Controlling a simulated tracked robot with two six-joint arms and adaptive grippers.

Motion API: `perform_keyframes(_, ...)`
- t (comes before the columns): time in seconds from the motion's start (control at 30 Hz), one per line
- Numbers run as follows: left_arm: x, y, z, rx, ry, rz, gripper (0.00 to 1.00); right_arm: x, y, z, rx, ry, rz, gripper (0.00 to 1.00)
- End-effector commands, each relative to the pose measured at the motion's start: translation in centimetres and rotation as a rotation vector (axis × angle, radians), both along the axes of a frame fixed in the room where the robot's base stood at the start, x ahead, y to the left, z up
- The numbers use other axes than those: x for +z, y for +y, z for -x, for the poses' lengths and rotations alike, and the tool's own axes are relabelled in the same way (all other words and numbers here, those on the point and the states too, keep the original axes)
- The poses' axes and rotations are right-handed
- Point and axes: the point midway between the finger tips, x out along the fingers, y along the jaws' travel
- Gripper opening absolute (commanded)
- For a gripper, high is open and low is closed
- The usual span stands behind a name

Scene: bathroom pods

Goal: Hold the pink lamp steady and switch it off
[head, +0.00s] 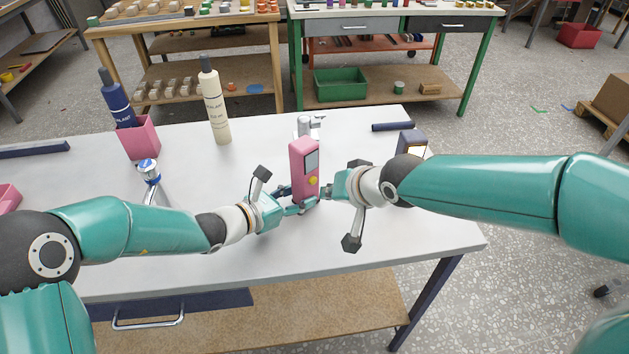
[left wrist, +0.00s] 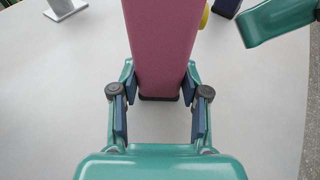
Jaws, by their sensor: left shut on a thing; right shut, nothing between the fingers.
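The pink lamp (head: 303,172) stands upright on the white table, with a grey panel and a yellow round button (head: 313,181) on its front. My left gripper (head: 300,204) is shut on the lamp's lower part from the left. In the left wrist view the lamp (left wrist: 160,45) rises between the left gripper's two fingers (left wrist: 158,112), and the yellow button shows at its right edge. My right gripper (head: 328,190) is shut and empty, close to the right of the lamp near the button; I cannot tell whether it touches.
A pink holder (head: 138,139) with a dark blue bottle (head: 115,99) and a cream bottle (head: 215,108) stand at the back left. A chrome tap-like piece (head: 149,172) is near my left arm. Another metal fitting (head: 305,126) is behind the lamp.

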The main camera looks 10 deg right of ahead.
Motion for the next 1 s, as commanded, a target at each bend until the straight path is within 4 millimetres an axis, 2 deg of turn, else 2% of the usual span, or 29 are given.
perform_keyframes(0.4,0.0,0.0,0.0,0.001,-0.001,0.001,0.20,0.1,-2.1,3.2,-0.003,-0.001,-0.002,0.00)
perform_keyframes(0.83,0.1,0.0,0.0,0.001,-0.001,0.001,0.20,0.0,-2.3,3.5,-0.001,0.000,-0.001,0.00)
perform_keyframes(0.87,0.1,0.0,0.0,0.001,-0.001,0.001,0.49,0.0,-2.3,3.5,-0.001,0.000,-0.001,0.00)
perform_keyframes(1.0,0.0,0.0,0.0,0.001,-0.001,0.001,0.72,0.0,-2.3,3.5,-0.001,0.000,-0.001,0.00)
